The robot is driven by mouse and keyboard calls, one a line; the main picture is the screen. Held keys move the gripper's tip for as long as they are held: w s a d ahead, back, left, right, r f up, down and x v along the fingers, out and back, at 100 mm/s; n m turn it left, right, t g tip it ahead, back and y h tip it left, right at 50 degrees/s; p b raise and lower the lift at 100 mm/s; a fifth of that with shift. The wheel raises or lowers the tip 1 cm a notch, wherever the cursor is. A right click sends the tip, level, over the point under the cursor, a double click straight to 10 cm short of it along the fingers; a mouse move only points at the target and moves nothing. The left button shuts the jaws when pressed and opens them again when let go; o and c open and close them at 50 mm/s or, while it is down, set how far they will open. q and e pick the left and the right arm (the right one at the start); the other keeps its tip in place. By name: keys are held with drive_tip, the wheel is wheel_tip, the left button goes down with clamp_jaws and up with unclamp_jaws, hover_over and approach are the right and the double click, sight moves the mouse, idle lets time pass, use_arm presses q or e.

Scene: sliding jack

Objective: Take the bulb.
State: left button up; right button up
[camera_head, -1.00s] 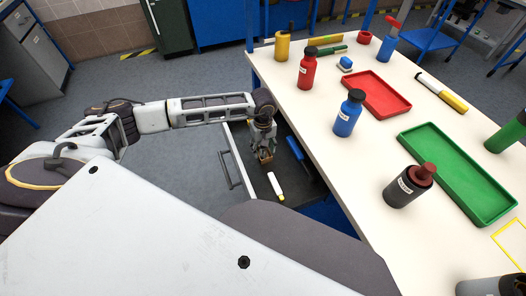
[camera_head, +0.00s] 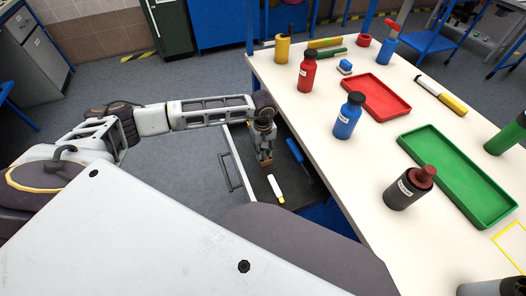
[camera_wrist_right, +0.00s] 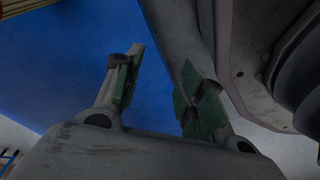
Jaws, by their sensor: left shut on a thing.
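My left gripper (camera_head: 264,155) points down into the open drawer under the table in the head view. It is shut on a small brown object (camera_head: 266,163), which its fingers mostly hide. I cannot make out a bulb for certain. A white piece with a yellow end (camera_head: 275,188) lies in the drawer, nearer than the gripper and apart from it. My right gripper (camera_wrist_right: 160,66) shows in the right wrist view, with its green-padded fingers apart and nothing between them.
The drawer (camera_head: 233,158) also holds a blue tool (camera_head: 296,150). The white table (camera_head: 315,120) carries bottles, a red tray (camera_head: 372,98) and a green tray (camera_head: 455,176). A blue bottle (camera_head: 348,118) stands near the table edge beside the drawer.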

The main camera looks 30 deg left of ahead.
use_arm(q)
drive_tip(key=shift+r, duration=0.4)
wheel_tip(320, 180, up, 9)
drive_tip(key=shift+f+p, duration=0.1)
drive_tip(key=shift+p, duration=0.25)
drive_tip(key=shift+r, duration=0.2)
use_arm(e)
drive_tip(key=shift+s+d+f, duration=0.1)
drive_tip(key=shift+s+f, duration=0.4)
drive_tip(key=shift+f, duration=0.1)
